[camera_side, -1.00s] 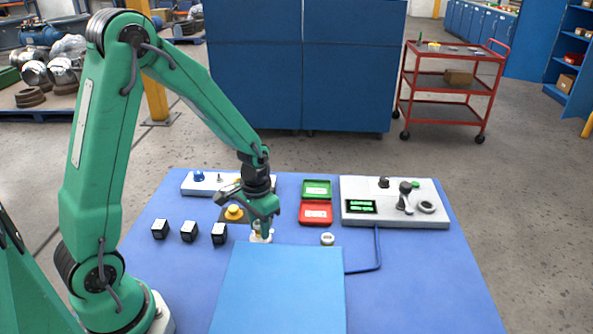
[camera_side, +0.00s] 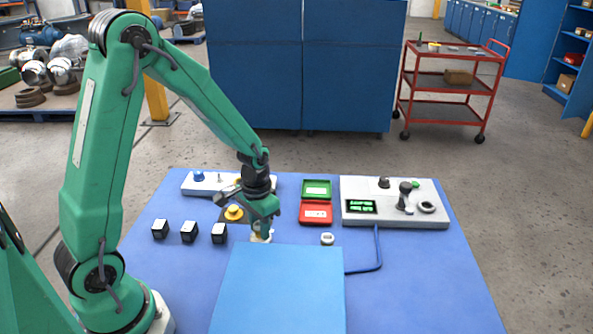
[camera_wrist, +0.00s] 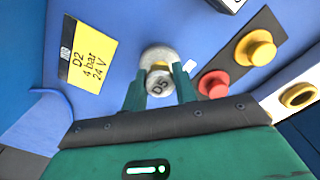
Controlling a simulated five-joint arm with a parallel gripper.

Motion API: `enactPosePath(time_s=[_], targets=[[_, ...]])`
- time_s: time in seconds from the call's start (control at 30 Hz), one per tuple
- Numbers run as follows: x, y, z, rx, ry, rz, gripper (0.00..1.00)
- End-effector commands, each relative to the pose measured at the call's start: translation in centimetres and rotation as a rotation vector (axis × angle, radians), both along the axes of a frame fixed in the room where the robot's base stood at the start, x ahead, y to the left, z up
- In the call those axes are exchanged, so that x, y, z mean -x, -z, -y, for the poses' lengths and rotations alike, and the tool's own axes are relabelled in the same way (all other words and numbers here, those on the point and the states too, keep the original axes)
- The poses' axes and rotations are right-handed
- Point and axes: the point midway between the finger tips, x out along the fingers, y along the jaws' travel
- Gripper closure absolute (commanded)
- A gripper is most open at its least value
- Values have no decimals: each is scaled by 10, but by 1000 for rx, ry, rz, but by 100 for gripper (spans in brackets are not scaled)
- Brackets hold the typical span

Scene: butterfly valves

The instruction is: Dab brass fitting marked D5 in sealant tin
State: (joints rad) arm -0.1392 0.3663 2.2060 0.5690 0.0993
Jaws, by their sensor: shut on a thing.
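My gripper (camera_wrist: 161,90) is shut on the fitting marked D5 (camera_wrist: 159,84), whose grey marked end faces the wrist camera between the green fingers. A brassy band shows just beyond that end. A pale round metal piece (camera_wrist: 157,53) lies directly behind the fitting; I cannot tell whether it is the sealant tin or whether the fitting touches it. In the side view my gripper (camera_side: 264,233) is low over the blue table, with a small pale piece (camera_side: 260,238) under its fingertips. A small round white-topped piece (camera_side: 327,239) stands to the right; its marking is unreadable.
Three black cubes (camera_side: 189,232) stand left of my gripper. A yellow button (camera_side: 234,212) is close behind it. Red and green trays (camera_side: 316,212) and a grey control panel (camera_side: 394,203) lie right. A raised blue block (camera_side: 280,290) fills the front. A yellow label (camera_wrist: 89,59) reads D2.

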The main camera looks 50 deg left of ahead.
Motion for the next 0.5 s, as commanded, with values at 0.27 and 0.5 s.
enactPosePath(time_s=[0.27, 0.5], targets=[[0, 3, 0, 0, 0, 0, 90], [0, 5, 0, 0, 0, 0, 90]])
